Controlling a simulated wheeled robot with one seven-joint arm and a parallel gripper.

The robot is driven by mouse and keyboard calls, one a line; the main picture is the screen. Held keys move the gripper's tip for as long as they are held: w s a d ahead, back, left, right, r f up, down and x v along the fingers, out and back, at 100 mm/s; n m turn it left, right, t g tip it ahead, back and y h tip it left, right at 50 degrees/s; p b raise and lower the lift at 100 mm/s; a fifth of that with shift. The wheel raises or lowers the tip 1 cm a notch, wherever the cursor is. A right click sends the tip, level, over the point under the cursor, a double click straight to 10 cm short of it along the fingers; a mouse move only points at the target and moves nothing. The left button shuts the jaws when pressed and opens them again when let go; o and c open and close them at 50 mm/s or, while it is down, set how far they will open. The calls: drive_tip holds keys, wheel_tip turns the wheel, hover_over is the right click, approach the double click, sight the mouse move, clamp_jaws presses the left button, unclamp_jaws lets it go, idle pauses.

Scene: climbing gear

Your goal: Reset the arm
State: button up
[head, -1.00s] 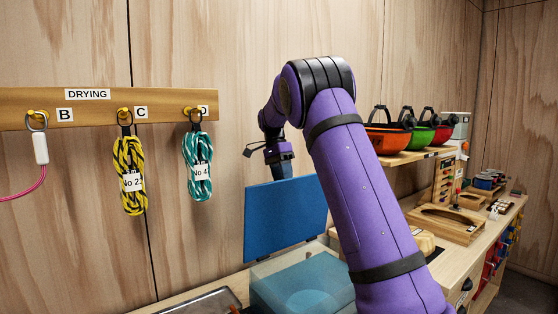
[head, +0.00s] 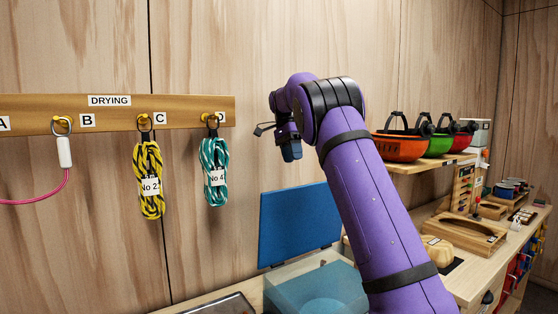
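My purple arm rises from the lower right and bends at a black-banded elbow near the middle of the head view. My gripper (head: 291,152) hangs from the far end of the arm, pointing down, in front of the wooden wall and above the blue panel. It is small and partly dark here, so I cannot tell whether its fingers are open or shut. I see nothing hanging from it.
A drying rail (head: 110,114) holds a pink cord (head: 40,200), a yellow-black rope (head: 149,180) and a teal rope (head: 214,170). A blue panel (head: 300,222) stands behind a translucent blue box (head: 315,290). Helmets (head: 400,147) sit on a right shelf above a workbench (head: 465,270).

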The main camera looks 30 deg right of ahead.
drive_tip(key=s+a+r+n+t, duration=0.3)
drive_tip(key=s+a+n, duration=0.2)
drive_tip(key=s, duration=0.6)
drive_tip(key=s+a+r+n+t, duration=0.2)
drive_tip(key=s+a+n, duration=0.3)
drive_tip(key=s, duration=0.6)
drive_tip(key=s+a+f+n+t, duration=0.1)
drive_tip(key=s+a+f+n, duration=0.1)
drive_tip(key=s, duration=0.4)
drive_tip(key=s+a+f+n+t, duration=0.2)
drive_tip(key=s+a+f+n, duration=0.1)
drive_tip(key=s, duration=0.4)
drive_tip(key=s+a+f+n+t, duration=0.1)
drive_tip(key=s+a+f+n, duration=0.1)
drive_tip(key=s+f, duration=0.4)
drive_tip(key=shift+s+a+f+n, duration=0.3)
drive_tip(key=shift+s+a, duration=0.2)
drive_tip(key=shift+a, duration=0.4)
